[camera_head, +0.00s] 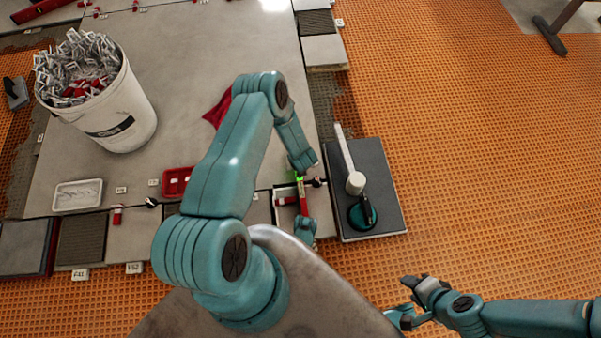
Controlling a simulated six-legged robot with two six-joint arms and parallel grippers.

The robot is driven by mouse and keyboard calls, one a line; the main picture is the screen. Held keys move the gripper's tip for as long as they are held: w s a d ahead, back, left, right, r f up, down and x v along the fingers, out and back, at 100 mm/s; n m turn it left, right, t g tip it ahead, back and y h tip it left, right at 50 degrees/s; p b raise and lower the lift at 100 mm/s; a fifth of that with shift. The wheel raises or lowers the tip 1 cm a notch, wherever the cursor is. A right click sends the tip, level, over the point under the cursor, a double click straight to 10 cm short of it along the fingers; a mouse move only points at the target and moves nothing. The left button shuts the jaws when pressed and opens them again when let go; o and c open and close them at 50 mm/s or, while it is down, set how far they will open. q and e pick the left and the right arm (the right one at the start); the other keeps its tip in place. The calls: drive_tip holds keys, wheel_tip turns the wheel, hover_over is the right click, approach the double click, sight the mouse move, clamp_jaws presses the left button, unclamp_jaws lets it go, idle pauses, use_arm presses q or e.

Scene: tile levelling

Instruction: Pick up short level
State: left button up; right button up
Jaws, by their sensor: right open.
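A short red level (303,205) with a bright green vial lies near the edge of the tiled area, beside a small white-edged tray or tile gap. My left arm reaches over the large tile and ends right at the level. Its fingers are mostly hidden or too small to make out, so I cannot tell whether they touch or hold the level. My right gripper (408,301) is open and empty at the lower right, above the orange matting and well apart from the level.
A dark tile (385,205) carries a suction cup (362,214) and white-handled tool (346,160).

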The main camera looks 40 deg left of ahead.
use_arm(q)
drive_tip(key=b+x, duration=0.1)
drive_tip(key=x, duration=0.1)
drive_tip(key=b+x, duration=0.1)
drive_tip(key=x, duration=0.1)
drive_tip(key=shift+s+f, duration=0.2)
drive_tip(key=shift+f, duration=0.05)
drive_tip(key=shift+w+a, duration=0.1)
use_arm(e)
drive_tip(key=f, duration=0.1)
drive_tip(key=w+f, duration=0.2)
drive_tip(key=shift+d+t, duration=0.25)
drive_tip(key=shift+t, duration=0.15)
use_arm(q)
drive_tip(key=shift+f+b, duration=0.25)
drive_tip(key=shift+b, duration=0.25)
use_arm(e)
drive_tip(key=shift+f, duration=0.35)
use_arm(q)
clamp_jaws()
